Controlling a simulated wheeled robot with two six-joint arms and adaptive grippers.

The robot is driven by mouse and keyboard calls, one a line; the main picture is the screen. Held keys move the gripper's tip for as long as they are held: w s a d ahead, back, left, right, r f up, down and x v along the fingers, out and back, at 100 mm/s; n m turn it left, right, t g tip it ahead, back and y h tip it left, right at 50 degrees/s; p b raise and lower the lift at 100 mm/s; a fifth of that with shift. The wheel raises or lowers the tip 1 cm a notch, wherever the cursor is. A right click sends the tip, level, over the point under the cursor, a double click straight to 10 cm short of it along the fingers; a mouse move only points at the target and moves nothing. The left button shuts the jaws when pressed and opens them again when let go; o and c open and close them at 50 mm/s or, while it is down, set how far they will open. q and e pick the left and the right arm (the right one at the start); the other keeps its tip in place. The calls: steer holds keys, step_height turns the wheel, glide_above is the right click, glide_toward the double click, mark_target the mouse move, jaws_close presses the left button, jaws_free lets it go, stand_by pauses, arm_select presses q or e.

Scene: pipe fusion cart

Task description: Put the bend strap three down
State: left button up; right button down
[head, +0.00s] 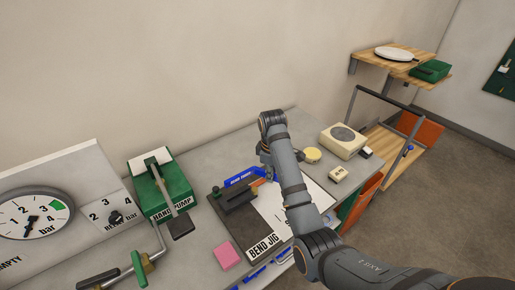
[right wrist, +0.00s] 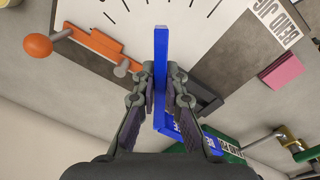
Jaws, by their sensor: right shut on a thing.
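My right gripper (right wrist: 160,85) is shut on a blue strap (right wrist: 161,50), seen as a narrow upright strip between the fingers. The strap is over the bend jig (head: 240,222), near its dark grey block (head: 238,195). In the head view my right gripper (head: 268,172) is partly hidden by my own arm, and the strap is hard to separate from the blue there. I cannot tell whether the strap touches the jig. A blue lettered plate (head: 240,178) stands behind the block. My left gripper is in neither view.
An orange lever (right wrist: 90,38) with a ball knob lies close to the fingers. A green hand pump (head: 160,190) and gauge panel (head: 60,215) stand left. A pink pad (head: 227,257) lies in front. A beige device (head: 342,142) and round yellow item (head: 312,155) stand right.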

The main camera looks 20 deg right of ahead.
steer(key=shift+r+p, duration=0.5)
steer(key=shift+p, duration=0.3)
steer(key=b, duration=0.6)
glide_above(270, 196)
step_height(270, 196, down, 6)
steer(key=shift+a+r, duration=0.1)
steer(key=shift+f, duration=0.75)
step_height(270, 196, down, 2)
steer(key=shift+s+f+p, duration=0.1)
steer(key=shift+f+p, duration=0.1)
steer(key=shift+p, duration=0.9)
steer(key=shift+f, duration=0.15)
steer(key=c, duration=1.4)
jaws_free()
steer(key=shift+f, duration=0.1)
